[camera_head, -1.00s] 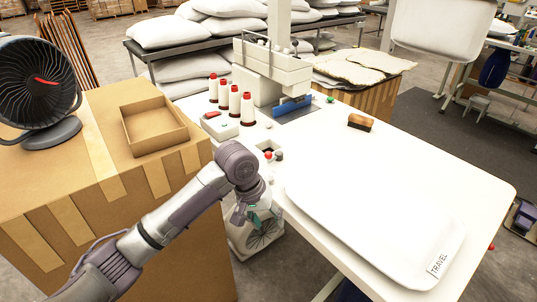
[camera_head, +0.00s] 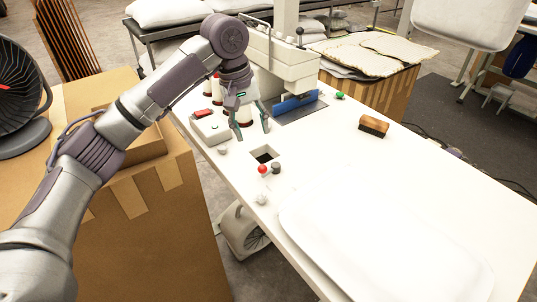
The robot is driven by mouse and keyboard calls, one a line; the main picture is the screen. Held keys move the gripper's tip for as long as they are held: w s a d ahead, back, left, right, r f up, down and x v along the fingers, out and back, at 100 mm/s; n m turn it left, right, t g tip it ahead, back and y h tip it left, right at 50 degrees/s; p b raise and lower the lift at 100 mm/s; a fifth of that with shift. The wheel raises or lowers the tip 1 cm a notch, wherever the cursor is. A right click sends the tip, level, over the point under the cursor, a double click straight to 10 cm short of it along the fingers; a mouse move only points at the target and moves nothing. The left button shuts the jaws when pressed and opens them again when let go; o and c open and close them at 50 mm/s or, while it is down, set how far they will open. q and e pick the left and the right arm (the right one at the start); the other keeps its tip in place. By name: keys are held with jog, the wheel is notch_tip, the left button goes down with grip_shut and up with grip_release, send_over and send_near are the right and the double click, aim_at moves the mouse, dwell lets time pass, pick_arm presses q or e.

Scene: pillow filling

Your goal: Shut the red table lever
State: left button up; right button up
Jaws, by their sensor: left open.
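The red table lever's round red knob (camera_head: 262,169) stands at the near edge of the white table (camera_head: 340,175), beside a dark knob and a dark square opening. My left gripper (camera_head: 253,134) is open and empty, pointing down above the table, beyond the red knob and apart from it. It hides part of the thread spools (camera_head: 216,88). My right gripper is out of view.
A small box with a red switch (camera_head: 203,113) sits left of my left gripper. The sewing machine (camera_head: 290,68) stands behind it. A white pillow (camera_head: 375,260) covers the table's near part. A brush (camera_head: 374,126) lies to the right, with clear tabletop around it.

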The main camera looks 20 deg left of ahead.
pick_arm(q)
send_over(262, 165)
jog(key=s+a, duration=0.1)
notch_tip(262, 165, down, 5)
jog(key=f, duration=0.3)
jog(key=shift+w+d+f+p, duration=0.1)
jog(key=shift+w+f+p, duration=0.2)
jog(key=shift+p, duration=0.05)
jog(key=f, duration=0.3)
jog(key=shift+w+d+f, duration=0.15)
jog(key=shift+d+f, duration=0.1)
jog(key=shift+d, duration=0.05)
jog(key=shift+d+f, duration=0.1)
jog(key=shift+f, duration=0.15)
jog(key=shift+w+f, duration=0.1)
jog(key=shift+f, duration=0.1)
jog(key=c, duration=0.8)
grip_shut()
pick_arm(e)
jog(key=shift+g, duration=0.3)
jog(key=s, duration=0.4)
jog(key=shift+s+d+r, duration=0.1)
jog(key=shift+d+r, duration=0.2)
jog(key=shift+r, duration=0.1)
